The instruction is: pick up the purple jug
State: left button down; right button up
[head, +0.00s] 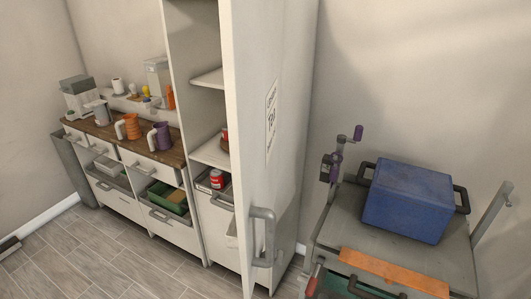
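The purple jug (160,137) stands upright on the wooden counter (139,151) at the left, far from the camera. Its pale handle faces left. An orange jug (131,127) stands just left of it, with a similar pale handle. Neither of my grippers shows in the head view.
A tall white cabinet (273,100) with a large grey handle stands right of the counter. Below the counter, drawers stand open, one holding a green container (168,197). A cart (343,222) with a blue box (408,202) stands at the right. Grey floor (100,258) is clear at lower left.

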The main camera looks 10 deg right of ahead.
aim_at(160, 131)
jog(key=i+j+z, duration=0.25)
jog(key=z, duration=0.25)
jog(key=i+j+z, duration=0.25)
jog(key=j+z, duration=0.2)
jog(key=l, duration=0.05)
